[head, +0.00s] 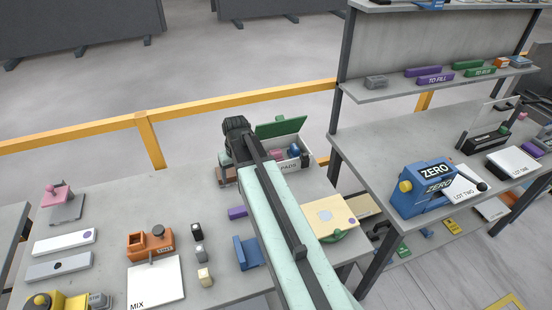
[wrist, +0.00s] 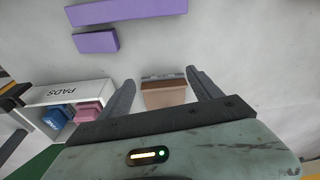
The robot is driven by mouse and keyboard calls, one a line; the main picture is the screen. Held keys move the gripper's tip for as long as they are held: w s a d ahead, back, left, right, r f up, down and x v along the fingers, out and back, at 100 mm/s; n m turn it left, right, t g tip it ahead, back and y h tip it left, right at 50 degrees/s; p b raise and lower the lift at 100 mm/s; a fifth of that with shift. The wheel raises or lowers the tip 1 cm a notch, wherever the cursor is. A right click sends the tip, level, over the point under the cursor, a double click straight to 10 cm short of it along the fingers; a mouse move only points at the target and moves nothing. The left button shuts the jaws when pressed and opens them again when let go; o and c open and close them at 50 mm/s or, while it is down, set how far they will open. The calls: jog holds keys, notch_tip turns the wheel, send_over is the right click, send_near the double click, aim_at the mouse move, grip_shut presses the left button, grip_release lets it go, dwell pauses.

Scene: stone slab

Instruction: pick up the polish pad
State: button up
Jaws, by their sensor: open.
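My gripper (wrist: 160,82) is open, its two fingers apart in the wrist view. A tan and brown block (wrist: 165,96) shows between the fingers, its near part hidden by my gripper body. No lettering is readable on it, so I cannot tell whether it is the polish pad. A brown block (head: 226,174) also shows by my arm's end in the head view. An open white box marked PADS (wrist: 62,93) stands left of my gripper, holding a blue pad (wrist: 58,114) and a pink pad (wrist: 88,110). In the head view the box (head: 305,144) has its green lid raised.
Two purple bars (wrist: 128,11) lie beyond my fingers in the wrist view. In the head view, an orange device (head: 151,244), a blue bracket (head: 247,251) and a cream board (head: 331,217) sit around my arm.

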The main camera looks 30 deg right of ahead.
jog(key=w+d+t, duration=0.1)
jog(key=w+d, duration=0.3)
jog(key=d, duration=0.6)
jog(key=m+t+h, duration=0.1)
jog(key=m, duration=0.1)
send_over(276, 151)
jog(key=s+a, duration=0.1)
jog(key=s, duration=0.1)
jog(key=b+x, duration=0.4)
jog(key=b, duration=0.1)
jog(key=b+x, duration=0.3)
jog(key=shift+s+d+f, duration=0.1)
jog(key=shift+s+f, duration=0.1)
jog(key=shift+s, duration=0.05)
jog(key=shift+r, duration=0.2)
jog(key=shift+c, duration=0.2)
jog(key=c, duration=1.5)
